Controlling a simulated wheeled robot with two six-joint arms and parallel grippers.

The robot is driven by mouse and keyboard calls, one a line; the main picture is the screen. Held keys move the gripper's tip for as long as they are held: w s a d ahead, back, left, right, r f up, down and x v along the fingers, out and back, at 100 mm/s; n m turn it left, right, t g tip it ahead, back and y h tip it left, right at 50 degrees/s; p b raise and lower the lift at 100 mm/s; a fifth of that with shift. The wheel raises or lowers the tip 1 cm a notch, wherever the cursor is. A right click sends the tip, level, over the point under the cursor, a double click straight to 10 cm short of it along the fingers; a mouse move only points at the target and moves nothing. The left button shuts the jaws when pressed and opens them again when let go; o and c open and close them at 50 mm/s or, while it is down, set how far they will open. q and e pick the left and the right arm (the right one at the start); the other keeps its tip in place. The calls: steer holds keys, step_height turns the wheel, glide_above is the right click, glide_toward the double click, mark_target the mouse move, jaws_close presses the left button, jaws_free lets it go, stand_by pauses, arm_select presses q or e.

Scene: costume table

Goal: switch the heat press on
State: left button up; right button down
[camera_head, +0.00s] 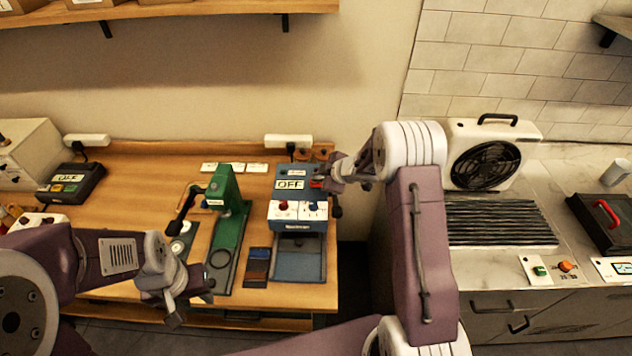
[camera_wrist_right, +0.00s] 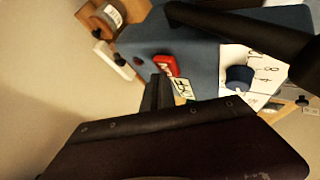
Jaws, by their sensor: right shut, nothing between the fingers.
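The heat press appears to be the blue machine (camera_head: 298,225) at the right end of the wooden table. Its display (camera_head: 290,184) reads OFF. A red and a blue knob (camera_head: 313,207) sit below it. A red switch (camera_head: 317,183) is on its right side and shows in the right wrist view (camera_wrist_right: 165,64). My right gripper (camera_head: 331,181) is at that side, its shut fingers (camera_wrist_right: 158,92) close to the red switch; I cannot tell whether they touch. My left gripper (camera_head: 175,318) hangs at the table's front edge, away from the machine; its jaws are unclear.
A green press (camera_head: 225,215) stands left of the blue machine. A dark box with a display (camera_head: 72,183) sits further left. A power strip (camera_head: 288,141) lies behind. On the right counter are a white fan (camera_head: 490,160) and a black case with a red handle (camera_head: 605,220).

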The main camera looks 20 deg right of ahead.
mark_target(319, 183)
steer(key=shift+f, duration=0.2)
steer(key=shift+r, duration=0.1)
steer(key=shift+r+p, duration=0.9)
steer(key=shift+p, duration=0.1)
step_height(319, 183, up, 6)
steer(key=p, duration=0.6)
